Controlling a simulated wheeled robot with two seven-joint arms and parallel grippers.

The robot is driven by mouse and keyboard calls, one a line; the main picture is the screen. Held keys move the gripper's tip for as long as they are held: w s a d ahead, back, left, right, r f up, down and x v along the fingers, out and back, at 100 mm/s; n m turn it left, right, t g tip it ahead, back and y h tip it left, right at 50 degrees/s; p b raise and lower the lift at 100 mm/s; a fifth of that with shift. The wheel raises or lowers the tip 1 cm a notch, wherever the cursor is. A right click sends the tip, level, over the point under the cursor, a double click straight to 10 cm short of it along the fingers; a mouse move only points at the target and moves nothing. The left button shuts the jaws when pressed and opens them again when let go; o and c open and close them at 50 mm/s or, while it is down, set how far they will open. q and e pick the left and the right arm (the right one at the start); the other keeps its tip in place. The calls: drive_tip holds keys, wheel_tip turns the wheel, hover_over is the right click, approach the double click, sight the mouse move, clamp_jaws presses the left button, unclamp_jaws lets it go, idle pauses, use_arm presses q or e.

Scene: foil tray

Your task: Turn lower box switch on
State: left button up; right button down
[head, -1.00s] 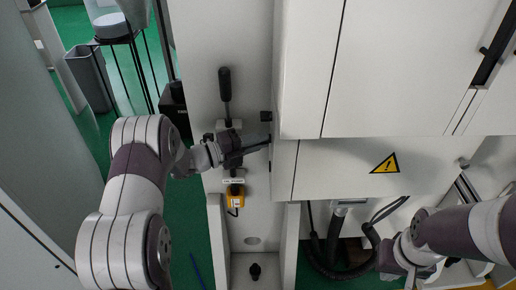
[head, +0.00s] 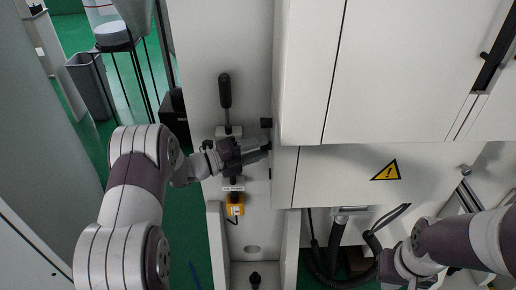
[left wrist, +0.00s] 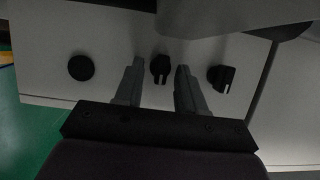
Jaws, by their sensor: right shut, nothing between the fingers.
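In the left wrist view, a pale box panel carries a round black button (left wrist: 81,67), a middle black knob with a light mark (left wrist: 160,68) and a right black knob (left wrist: 221,78). My left gripper (left wrist: 159,72) is open, one finger on each side of the middle knob; I cannot tell whether they touch it. In the head view my left gripper (head: 266,148) reaches right to the side of the white cabinet, where the knobs are mostly hidden. My right gripper (head: 402,278) is low at the right, its fingers barely visible.
The white cabinet (head: 400,75) with a warning label (head: 385,170) fills the right. Dark hoses (head: 330,250) hang below the cabinet.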

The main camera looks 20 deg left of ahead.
use_arm(q)
drive_tip(key=b+v, duration=0.1)
drive_tip(key=v, duration=1.1)
drive_tip(key=shift+s+a, duration=0.15)
drive_tip(key=shift+s, duration=0.15)
